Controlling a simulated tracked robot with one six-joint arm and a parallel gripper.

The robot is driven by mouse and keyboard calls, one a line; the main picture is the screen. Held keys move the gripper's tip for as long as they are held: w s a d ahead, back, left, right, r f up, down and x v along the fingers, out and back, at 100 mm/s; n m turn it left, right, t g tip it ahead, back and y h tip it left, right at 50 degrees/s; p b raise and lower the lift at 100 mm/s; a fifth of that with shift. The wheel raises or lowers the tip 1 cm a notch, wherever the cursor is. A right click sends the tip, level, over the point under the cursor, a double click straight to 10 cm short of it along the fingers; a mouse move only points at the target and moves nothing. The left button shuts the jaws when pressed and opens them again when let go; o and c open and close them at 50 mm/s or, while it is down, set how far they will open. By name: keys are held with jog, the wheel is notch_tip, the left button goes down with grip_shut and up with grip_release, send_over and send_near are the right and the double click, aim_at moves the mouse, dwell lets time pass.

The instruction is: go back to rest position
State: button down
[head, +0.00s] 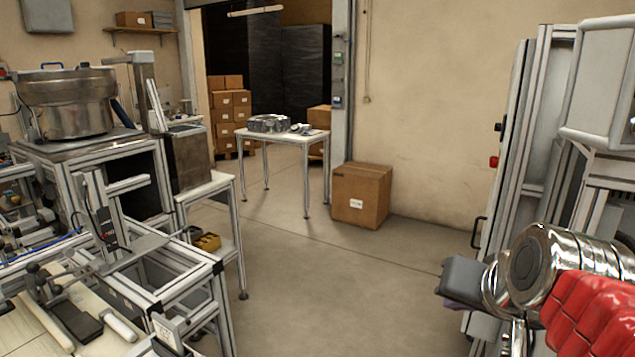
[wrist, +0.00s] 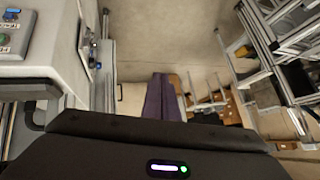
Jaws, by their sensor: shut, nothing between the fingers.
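My gripper (head: 452,302) is at the lower right of the head view, at the end of my chrome and red arm. It is raised in front of a grey cabinet frame. The fingers point out over the floor.
A metal-framed workstation (head: 165,285) fills the left. A grey machine cabinet (head: 552,110) stands close to my arm on the right. A cardboard box (head: 361,195) stands by the wall, near a small table (head: 290,136) with metallic parts. The floor (head: 345,275) between is clear.

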jog(key=s+a+f+n+g, duration=0.3)
jog(key=s+a+f, duration=0.3)
jog(key=s+f, duration=0.4)
notch_tip(320, 180, down, 2)
jog(key=shift+s+f+n, duration=0.25)
jog(key=shift+n, duration=0.65)
jog(key=shift+a, duration=0.1)
